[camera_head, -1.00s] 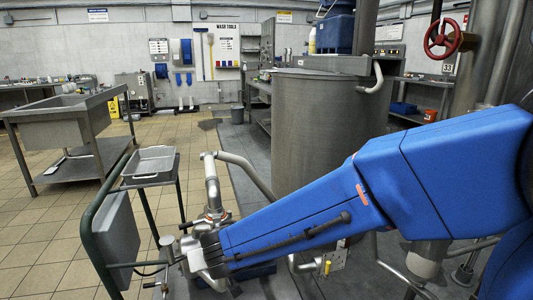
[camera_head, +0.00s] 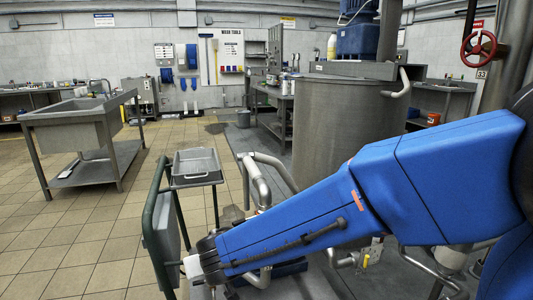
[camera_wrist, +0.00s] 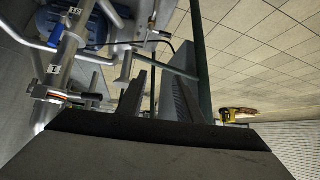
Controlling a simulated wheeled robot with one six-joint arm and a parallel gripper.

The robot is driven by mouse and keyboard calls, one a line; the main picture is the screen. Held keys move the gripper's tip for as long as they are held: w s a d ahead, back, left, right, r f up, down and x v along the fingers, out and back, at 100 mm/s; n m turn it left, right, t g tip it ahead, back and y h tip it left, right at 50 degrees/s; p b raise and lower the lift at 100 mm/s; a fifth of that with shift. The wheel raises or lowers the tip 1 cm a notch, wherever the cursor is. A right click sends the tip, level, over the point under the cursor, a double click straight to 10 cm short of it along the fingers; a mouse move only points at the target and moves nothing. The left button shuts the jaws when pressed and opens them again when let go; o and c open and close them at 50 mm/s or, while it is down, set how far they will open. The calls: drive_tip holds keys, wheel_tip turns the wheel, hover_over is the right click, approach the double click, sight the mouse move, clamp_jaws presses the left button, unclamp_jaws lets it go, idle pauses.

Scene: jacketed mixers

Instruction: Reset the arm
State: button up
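My blue arm (camera_head: 380,195) reaches from the right edge of the head view down to the lower middle, bent at the elbow. My gripper (camera_head: 196,270) is at its low end, beside the small tray cart and pipework. It is small and partly hidden there. In the wrist view the dark gripper body (camera_wrist: 160,140) fills the bottom. I see no held object.
A tray (camera_head: 196,167) on a green-framed cart (camera_head: 152,220) stands close to my gripper. Pipes (camera_head: 262,190) and a large steel tank (camera_head: 345,130) are behind the arm. A sink table (camera_head: 80,130) is at left. Tiled floor between is clear.

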drive_tip(key=w+d+r+m+h, duration=0.2)
drive_tip(key=d+r, duration=0.1)
drive_tip(key=d, duration=0.8)
drive_tip(key=w+d+r+m+h, duration=0.1)
drive_tip(key=w+d+r+h, duration=0.15)
drive_tip(key=d, duration=0.85)
drive_tip(key=s+d+r+m, duration=0.1)
drive_tip(key=s+d, duration=0.2)
drive_tip(key=d, duration=0.4)
drive_tip(key=s+d+r+m, duration=0.1)
drive_tip(key=s+d, duration=0.2)
drive_tip(key=d, duration=0.5)
drive_tip(key=s+d+g, duration=0.1)
drive_tip(key=s+d, duration=0.2)
drive_tip(key=s, duration=0.3)
drive_tip(key=s+d+g, duration=0.1)
drive_tip(key=s+d, duration=0.2)
drive_tip(key=s, duration=0.3)
drive_tip(key=s+d+f+g, duration=0.1)
drive_tip(key=s+d, duration=0.2)
drive_tip(key=s, duration=0.3)
drive_tip(key=shift+s+f, duration=0.1)
